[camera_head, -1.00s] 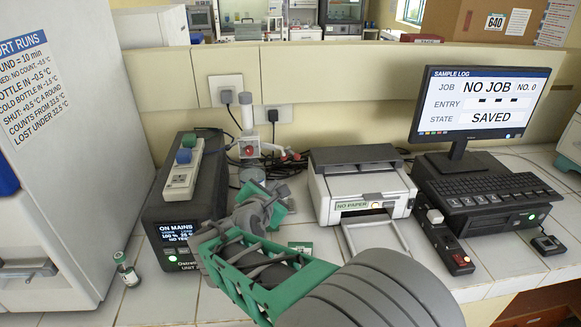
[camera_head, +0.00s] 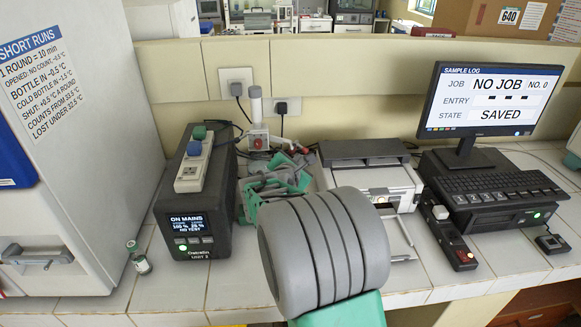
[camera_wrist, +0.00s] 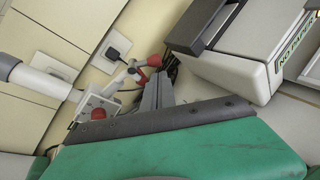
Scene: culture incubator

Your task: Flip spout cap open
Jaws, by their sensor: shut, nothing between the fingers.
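My gripper (camera_head: 284,160) is shut and empty, at the back of the counter beside the white upright post fixture. In the wrist view its grey fingers (camera_wrist: 158,88) point toward the wall, just right of the fixture. The fixture has a white tube (camera_head: 255,103), a white box with a red knob (camera_head: 258,143), and in the wrist view a jointed arm with red ends (camera_wrist: 134,72). I cannot make out which part is the spout cap or whether it is open. The fingers appear close to the fixture; contact cannot be told. My arm hides part of the counter.
A black power unit (camera_head: 190,222) carrying a white power strip (camera_head: 190,172) stands left. A printer (camera_head: 368,172) stands close on the right, with a monitor (camera_head: 490,98) beyond. A small vial (camera_head: 139,262) stands front left. Cables lie behind my gripper.

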